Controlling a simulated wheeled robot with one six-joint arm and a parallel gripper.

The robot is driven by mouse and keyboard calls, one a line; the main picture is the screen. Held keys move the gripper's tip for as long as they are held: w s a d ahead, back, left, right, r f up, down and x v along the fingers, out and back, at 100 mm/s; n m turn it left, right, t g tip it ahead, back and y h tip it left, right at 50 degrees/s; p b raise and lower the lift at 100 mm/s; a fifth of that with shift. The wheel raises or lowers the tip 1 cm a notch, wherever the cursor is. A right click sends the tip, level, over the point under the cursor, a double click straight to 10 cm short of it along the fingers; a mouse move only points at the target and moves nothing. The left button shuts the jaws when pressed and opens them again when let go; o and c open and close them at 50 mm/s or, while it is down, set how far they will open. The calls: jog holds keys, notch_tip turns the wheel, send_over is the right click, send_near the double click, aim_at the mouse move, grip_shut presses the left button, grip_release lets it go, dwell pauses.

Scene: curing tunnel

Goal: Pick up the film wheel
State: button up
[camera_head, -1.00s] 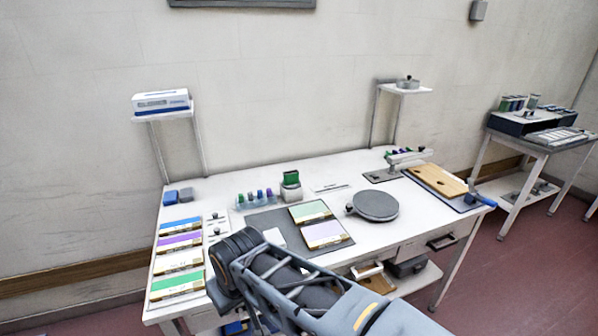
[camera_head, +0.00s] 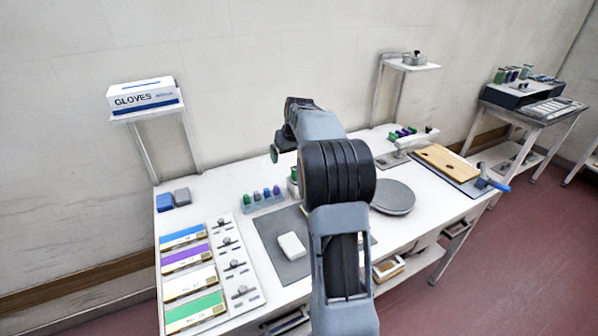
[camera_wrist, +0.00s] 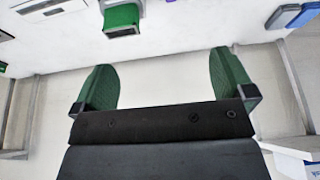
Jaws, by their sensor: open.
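I cannot tell for sure which thing is the film wheel. A small grey round piece with a knob (camera_head: 414,59) sits on the right raised shelf in the head view. A larger flat grey disc (camera_head: 393,197) lies on the table, partly behind my arm. My gripper (camera_wrist: 163,85) shows two green fingers spread wide with nothing between them in the wrist view. In the head view my gripper (camera_head: 281,147) is above the back of the table, partly hidden by my arm, apart from both round pieces.
A glove box (camera_head: 145,96) stands on the left shelf. Coloured panels (camera_head: 184,257) lie at the table's left. A white block (camera_head: 291,245) is on the dark mat (camera_head: 271,233). A green-topped holder (camera_wrist: 122,20) shows in the wrist view. A wooden board (camera_head: 447,161) lies at right.

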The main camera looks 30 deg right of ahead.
jog(key=w+d+f, duration=0.1)
jog(key=d+f, duration=0.1)
jog(key=f, duration=0.1)
jog(key=w+d+f+p, duration=0.1)
jog(key=w+d+f, duration=0.1)
jog(key=d+f, duration=0.1)
jog(key=w+d+f+p, duration=0.1)
jog(key=w+d+f, duration=0.1)
jog(key=d+f, duration=0.1)
jog(key=shift+w+f, duration=0.2)
jog(key=shift+f, duration=0.05)
jog(key=shift+d+p+x, duration=0.1)
jog(key=shift+p+x, duration=0.55)
jog(key=shift+x, duration=1)
jog(key=shift+d+p+x, duration=0.15)
jog(key=shift+p+x, duration=0.45)
jog(key=shift+x, duration=1)
jog(key=shift+c, duration=0.2)
jog(key=c, duration=0.7)
